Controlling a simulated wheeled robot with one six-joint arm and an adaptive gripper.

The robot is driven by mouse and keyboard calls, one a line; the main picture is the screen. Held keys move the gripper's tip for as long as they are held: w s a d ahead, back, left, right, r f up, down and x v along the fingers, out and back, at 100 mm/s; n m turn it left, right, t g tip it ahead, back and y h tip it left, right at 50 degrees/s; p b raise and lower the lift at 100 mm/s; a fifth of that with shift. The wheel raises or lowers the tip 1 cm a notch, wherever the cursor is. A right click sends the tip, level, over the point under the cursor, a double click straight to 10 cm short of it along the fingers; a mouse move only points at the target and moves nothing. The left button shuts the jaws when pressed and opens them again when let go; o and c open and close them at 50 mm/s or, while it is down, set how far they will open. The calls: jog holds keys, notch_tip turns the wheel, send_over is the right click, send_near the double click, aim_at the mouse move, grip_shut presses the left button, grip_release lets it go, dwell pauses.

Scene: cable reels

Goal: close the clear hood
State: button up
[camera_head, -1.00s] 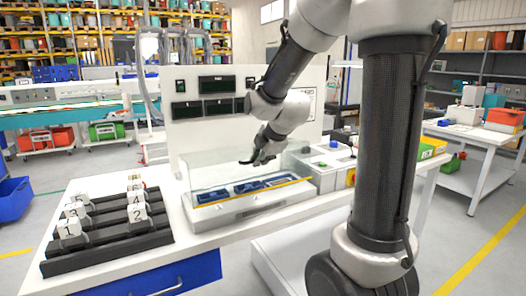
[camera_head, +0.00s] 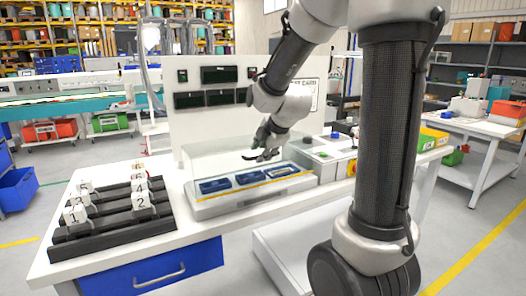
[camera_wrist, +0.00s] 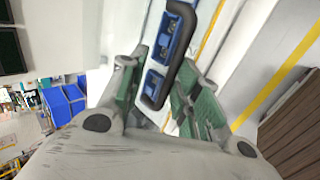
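The clear hood (camera_head: 212,159) sits at the white test station, a faint see-through shape above the base; how far it is tilted is hard to tell. The base (camera_head: 240,203) carries blue trays (camera_head: 248,178) in a row, with a yellow line along its front. My gripper (camera_head: 263,154) is over the trays, at the hood. In the wrist view my gripper (camera_wrist: 165,100) has its green-padded fingers apart, on either side of a dark looped handle (camera_wrist: 153,98). Whether the fingers touch the handle is not clear. The blue trays (camera_wrist: 177,30) show beyond it.
A black rack with numbered white blocks (camera_head: 138,200) stands left on the table (camera_head: 190,240). A white panel with dark displays (camera_head: 219,75) rises behind the station. A grey control box (camera_head: 325,160) adjoins it on the right.

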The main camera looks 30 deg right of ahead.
jog(key=shift+r, duration=0.1)
jog(key=v, duration=1.2)
jog(key=s+a+f+m+g, duration=0.1)
jog(key=s+f+m+g, duration=0.1)
jog(key=s+m, duration=0.7)
jog(key=s+f+m+g, duration=0.2)
jog(key=s+m, duration=0.7)
jog(key=s, duration=0.2)
jog(key=shift+a, duration=0.35)
